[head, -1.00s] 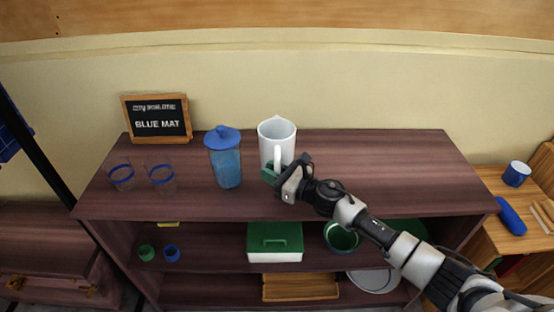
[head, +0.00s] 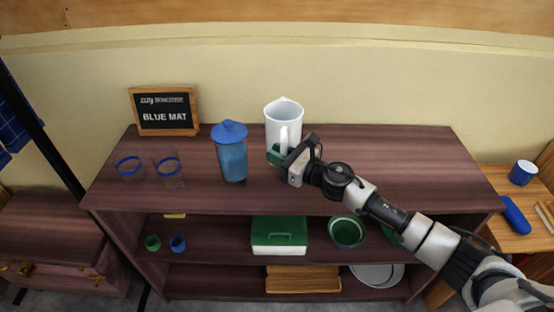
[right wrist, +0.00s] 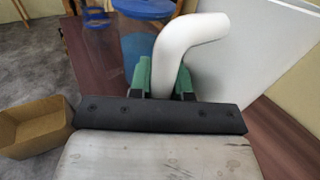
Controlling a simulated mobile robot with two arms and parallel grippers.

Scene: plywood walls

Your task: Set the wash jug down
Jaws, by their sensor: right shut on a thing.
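The white wash jug (head: 284,112) is upright at the shelf's top board (head: 370,160), right of the blue-lidded pitcher. My right gripper (head: 280,155) is shut on the jug's handle, which faces the front. In the right wrist view the white handle (right wrist: 185,45) stands between the green fingers of my right gripper (right wrist: 165,75), with the jug's pale body (right wrist: 240,55) beyond. I cannot tell whether the jug's base touches the board. My left gripper is not in view.
A blue-lidded pitcher (head: 232,158) stands close left of the jug. Two blue-banded glasses (head: 128,167) and a chalkboard sign reading "BLUE MAT" (head: 165,111) are farther left. The top board right of the jug is clear. Lower shelves hold a green-lidded box (head: 279,237) and bowls.

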